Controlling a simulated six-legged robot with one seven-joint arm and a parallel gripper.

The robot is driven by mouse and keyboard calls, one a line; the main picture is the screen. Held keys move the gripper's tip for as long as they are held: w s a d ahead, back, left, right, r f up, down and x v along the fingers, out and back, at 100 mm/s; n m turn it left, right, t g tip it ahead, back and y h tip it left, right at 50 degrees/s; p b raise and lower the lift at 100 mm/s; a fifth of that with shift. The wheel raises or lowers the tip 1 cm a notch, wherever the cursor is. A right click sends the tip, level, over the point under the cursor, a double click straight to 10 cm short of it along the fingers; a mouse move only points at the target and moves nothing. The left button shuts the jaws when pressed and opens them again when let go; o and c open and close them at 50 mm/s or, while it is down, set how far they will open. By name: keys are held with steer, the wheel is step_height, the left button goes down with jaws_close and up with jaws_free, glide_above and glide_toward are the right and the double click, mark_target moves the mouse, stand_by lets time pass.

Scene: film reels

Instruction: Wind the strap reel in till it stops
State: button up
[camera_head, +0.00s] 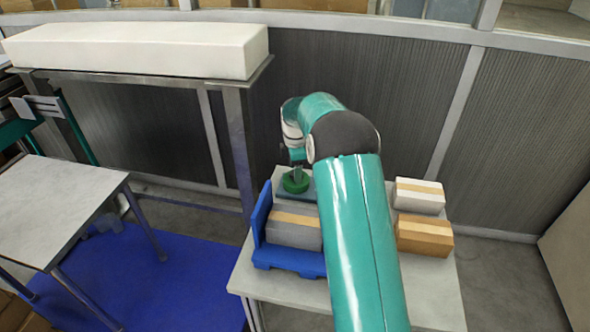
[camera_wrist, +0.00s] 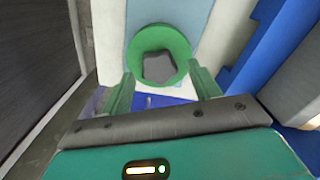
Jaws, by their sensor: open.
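The strap reel (camera_head: 296,184) is a round green ring on a blue-grey plate at the back of the white table. In the wrist view the reel (camera_wrist: 160,37) shows a dark grey lobed centre (camera_wrist: 159,66). My gripper (camera_head: 297,168) is right over the reel in the head view. In the wrist view my gripper (camera_wrist: 161,76) is open, with one green finger on each side of the reel's near edge and nothing held between them. I cannot tell whether a finger touches the ring. No strap can be made out clearly.
A blue pallet-like stand (camera_head: 288,260) holding a grey taped box (camera_head: 294,230) is in front of the reel. White (camera_head: 419,196) and brown boxes (camera_head: 424,236) stand to the right. A tall metal table (camera_head: 238,98) with a long white block is at left. A dark ribbed wall is behind.

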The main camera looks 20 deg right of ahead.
steer(key=shift+f, duration=0.25)
steer(key=shift+c, duration=0.4)
steer(key=c, duration=0.9)
